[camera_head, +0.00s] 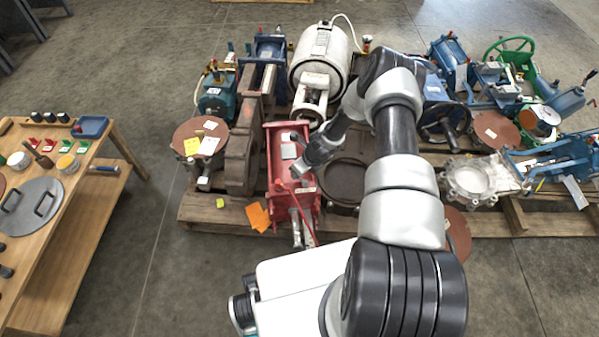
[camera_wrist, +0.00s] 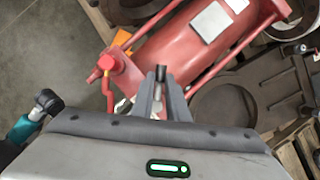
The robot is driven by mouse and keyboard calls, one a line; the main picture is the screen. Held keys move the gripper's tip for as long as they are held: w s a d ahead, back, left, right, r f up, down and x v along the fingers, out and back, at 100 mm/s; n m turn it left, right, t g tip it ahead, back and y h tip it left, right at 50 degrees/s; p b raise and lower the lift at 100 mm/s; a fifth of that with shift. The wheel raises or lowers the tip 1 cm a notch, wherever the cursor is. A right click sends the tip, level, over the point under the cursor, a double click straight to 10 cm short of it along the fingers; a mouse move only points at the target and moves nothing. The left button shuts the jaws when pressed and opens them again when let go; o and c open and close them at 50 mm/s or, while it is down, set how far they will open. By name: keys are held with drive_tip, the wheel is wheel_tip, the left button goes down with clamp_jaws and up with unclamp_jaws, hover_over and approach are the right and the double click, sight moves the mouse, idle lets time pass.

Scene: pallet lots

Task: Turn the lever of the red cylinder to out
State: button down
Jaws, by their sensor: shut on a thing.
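The red cylinder (camera_head: 287,150) lies on the wooden pallet with a pale label on top. In the wrist view its red body (camera_wrist: 190,50) runs up to the right beyond my fingers. My gripper (camera_head: 298,172) is over the cylinder's near end. A red round-topped fitting with a bent red rod (camera_wrist: 107,64) stands left of my fingers. The lever's marked positions cannot be read.
Orange tags (camera_head: 257,217) lie on the pallet (camera_head: 215,210) left of the cylinder. A brown upright part (camera_head: 241,150) stands close on its left, and a dark round plate (camera_head: 345,180) lies on its right. A wooden table (camera_head: 60,215) stands at far left, with clear floor between.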

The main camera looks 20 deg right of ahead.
idle(0.5)
drive_tip(key=c, duration=1.7)
unclamp_jaws()
drive_tip(key=p+v, duration=0.4)
drive_tip(key=v, duration=1.3)
drive_tip(key=shift+r+p, duration=0.25)
drive_tip(key=shift+p, duration=0.1)
